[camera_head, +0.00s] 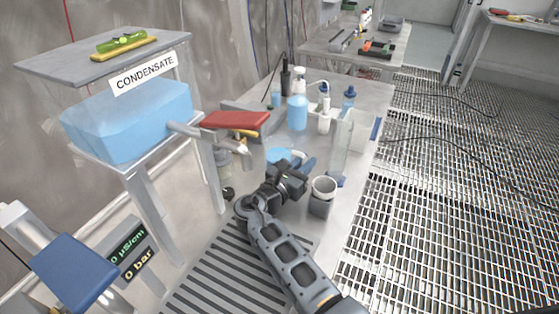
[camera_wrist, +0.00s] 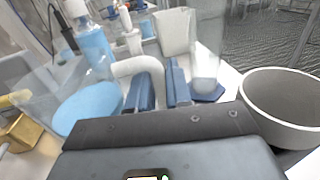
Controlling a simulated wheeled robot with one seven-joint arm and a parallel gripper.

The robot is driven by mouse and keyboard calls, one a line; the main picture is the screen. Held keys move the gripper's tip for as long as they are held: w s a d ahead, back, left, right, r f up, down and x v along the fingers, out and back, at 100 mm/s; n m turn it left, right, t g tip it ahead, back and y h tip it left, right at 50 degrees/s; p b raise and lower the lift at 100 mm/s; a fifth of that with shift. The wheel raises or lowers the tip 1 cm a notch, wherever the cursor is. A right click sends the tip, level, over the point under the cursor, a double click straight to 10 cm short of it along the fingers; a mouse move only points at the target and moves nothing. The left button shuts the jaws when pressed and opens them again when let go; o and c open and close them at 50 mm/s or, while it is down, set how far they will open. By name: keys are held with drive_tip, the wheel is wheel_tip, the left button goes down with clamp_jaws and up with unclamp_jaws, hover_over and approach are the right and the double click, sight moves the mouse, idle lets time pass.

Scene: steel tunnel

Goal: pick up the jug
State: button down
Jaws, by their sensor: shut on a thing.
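The jug holds light-blue liquid and has a curved white handle. In the head view the jug (camera_head: 279,155) is just beyond my gripper (camera_head: 300,165), partly hidden by it. In the wrist view the jug's blue round surface (camera_wrist: 88,108) is at the left, and its white handle (camera_wrist: 135,66) curves toward my fingers. The blue fingers of my gripper (camera_wrist: 158,84) are shut on the handle. The jug's lower part is hidden, so I cannot tell whether it touches the bench.
A grey-white cup (camera_head: 322,195) stands close at right of my gripper. A tall clear container (camera_head: 341,150) stands behind it. A blue bottle (camera_head: 297,112) and other bottles stand farther back on the bench. A tap (camera_head: 190,130) from the condensate tank (camera_head: 130,118) juts in at left.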

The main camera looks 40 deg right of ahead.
drive_tip(key=shift+r, duration=0.1)
wheel_tip(320, 180, up, 10)
drive_tip(key=shift+f, duration=0.1)
idle(0.5)
idle(0.4)
